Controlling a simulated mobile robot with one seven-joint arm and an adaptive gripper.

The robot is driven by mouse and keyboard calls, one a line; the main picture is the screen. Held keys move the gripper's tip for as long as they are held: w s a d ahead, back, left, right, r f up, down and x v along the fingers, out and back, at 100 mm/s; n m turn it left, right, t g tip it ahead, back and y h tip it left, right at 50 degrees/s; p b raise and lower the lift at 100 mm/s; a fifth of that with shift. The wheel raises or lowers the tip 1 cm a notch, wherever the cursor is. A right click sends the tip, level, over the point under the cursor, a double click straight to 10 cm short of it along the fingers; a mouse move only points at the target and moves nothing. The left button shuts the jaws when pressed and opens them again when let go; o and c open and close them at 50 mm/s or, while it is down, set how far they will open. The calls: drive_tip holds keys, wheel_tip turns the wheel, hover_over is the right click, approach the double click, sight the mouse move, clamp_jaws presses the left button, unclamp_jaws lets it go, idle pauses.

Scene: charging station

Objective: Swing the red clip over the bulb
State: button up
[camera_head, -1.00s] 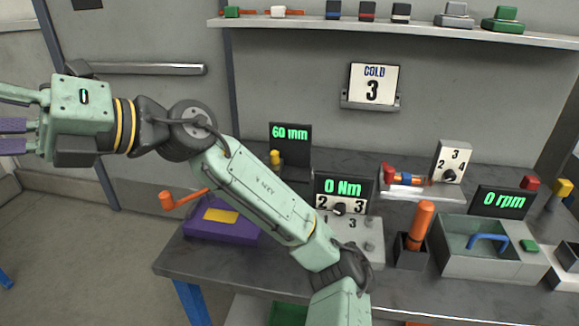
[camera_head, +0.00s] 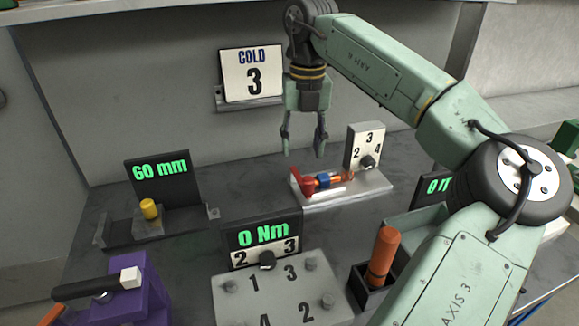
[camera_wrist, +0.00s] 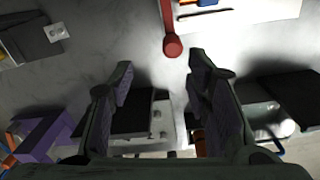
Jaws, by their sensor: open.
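The red clip (camera_head: 306,183) stands at the left end of a pale fixture block (camera_head: 350,192) on the bench. In the wrist view the red clip (camera_wrist: 170,25) shows as a red bar with a round end. Beside it, a small orange and blue cylindrical part (camera_head: 328,180), possibly the bulb, lies along the block; its end also shows at the top of the wrist view (camera_wrist: 207,3). I cannot tell whether the clip touches it. My gripper (camera_head: 303,152) is open and empty, pointing down above and behind the fixture, apart from the clip.
A dial panel (camera_head: 366,147) stands at the block's right end. A 0 Nm display (camera_head: 262,233) and numbered plate (camera_head: 280,292) lie in front, with an orange handle (camera_head: 383,255) to their right. The 60 mm station (camera_head: 160,180) is left. A COLD 3 sign (camera_head: 252,74) hangs behind.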

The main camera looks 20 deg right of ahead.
sight(308, 178)
drive_tip(key=shift+d, duration=0.7)
drive_tip(key=shift+s+d+f, duration=0.1)
drive_tip(key=shift+d+f, duration=0.05)
drive_tip(key=shift+f, duration=0.1)
wheel_tip(308, 178, down, 10)
drive_tip(key=shift+s+f+p, duration=0.1)
drive_tip(key=shift+p, duration=1.1)
clamp_jaws()
